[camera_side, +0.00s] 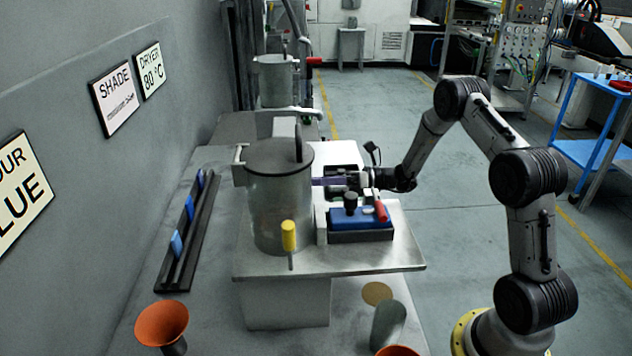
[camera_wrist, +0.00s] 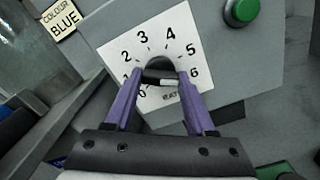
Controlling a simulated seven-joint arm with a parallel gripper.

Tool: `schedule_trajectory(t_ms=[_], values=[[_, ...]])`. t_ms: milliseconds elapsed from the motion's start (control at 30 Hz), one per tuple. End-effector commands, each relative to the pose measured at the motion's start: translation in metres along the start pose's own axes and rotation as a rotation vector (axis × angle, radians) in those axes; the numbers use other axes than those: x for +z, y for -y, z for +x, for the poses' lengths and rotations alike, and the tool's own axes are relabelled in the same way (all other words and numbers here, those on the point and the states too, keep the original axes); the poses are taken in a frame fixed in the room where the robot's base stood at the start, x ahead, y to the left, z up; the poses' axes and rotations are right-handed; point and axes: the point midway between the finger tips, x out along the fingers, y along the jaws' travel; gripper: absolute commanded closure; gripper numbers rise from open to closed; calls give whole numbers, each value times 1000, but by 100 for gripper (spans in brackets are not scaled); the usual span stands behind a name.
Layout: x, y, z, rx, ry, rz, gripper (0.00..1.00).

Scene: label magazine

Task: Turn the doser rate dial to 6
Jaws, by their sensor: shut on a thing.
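The doser rate dial shows in the wrist view as a white scale plate (camera_wrist: 150,45) numbered 0 to 6, with a dark knob (camera_wrist: 158,66) at its centre. My gripper (camera_wrist: 159,76) has its two purple fingers on either side of the knob, shut on it. A small white mark shows between the fingertips, but I cannot tell which number the knob points to. In the side view my gripper (camera_side: 318,181) reaches left to beside the large grey cylinder (camera_side: 277,215); the dial face is hidden there.
A green button (camera_wrist: 241,11) sits on the grey panel right of the dial. A blue block with a red handle (camera_side: 360,218) stands just in front of my gripper. A yellow-handled tool (camera_side: 289,236) stands before the cylinder. A dark rack (camera_side: 187,232) holds blue pieces at left.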

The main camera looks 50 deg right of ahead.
Motion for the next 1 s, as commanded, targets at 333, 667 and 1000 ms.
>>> schedule_trajectory(t_ms=[333,667,1000], values=[[0,0,-1,-2,1,3,15],[0,0,-5,-1,1,1,15],[0,1,-68,-6,4,2,15]])
